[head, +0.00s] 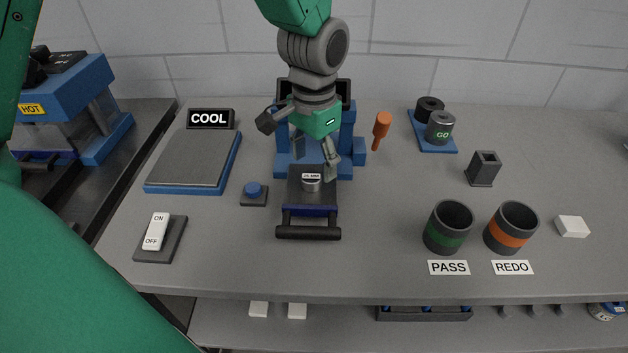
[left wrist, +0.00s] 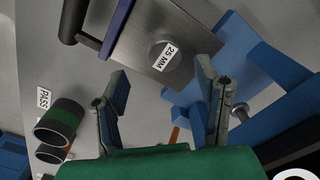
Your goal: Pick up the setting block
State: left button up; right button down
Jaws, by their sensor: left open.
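The setting block (head: 312,185) is a short round metal piece with a white "25 MM" label. It sits on the dark sliding plate (head: 301,199) of the blue gauge stand. In the left wrist view the block (left wrist: 160,52) lies on the plate, beyond the fingertips. My left gripper (head: 316,158) points down just above and behind the block, its fingers spread. In the left wrist view the open left gripper (left wrist: 161,82) has nothing between its fingers and is apart from the block. My right gripper is not in view.
The blue stand (head: 346,150) rises close behind the plate, and the plate's black handle (head: 308,233) faces front. An orange-handled tool (head: 381,125) is to the right. PASS (head: 446,233) and REDO (head: 510,235) cups stand front right. A blue button (head: 254,190) is left of the plate.

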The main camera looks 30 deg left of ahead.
aim_at(312, 176)
pick_arm(q)
jog(key=f, duration=0.3)
jog(key=a+f, duration=0.1)
jog(key=f, duration=0.1)
jog(key=shift+d+r, duration=0.1)
jog(key=shift+d, duration=0.1)
jog(key=shift+d+r, duration=0.1)
grip_shut()
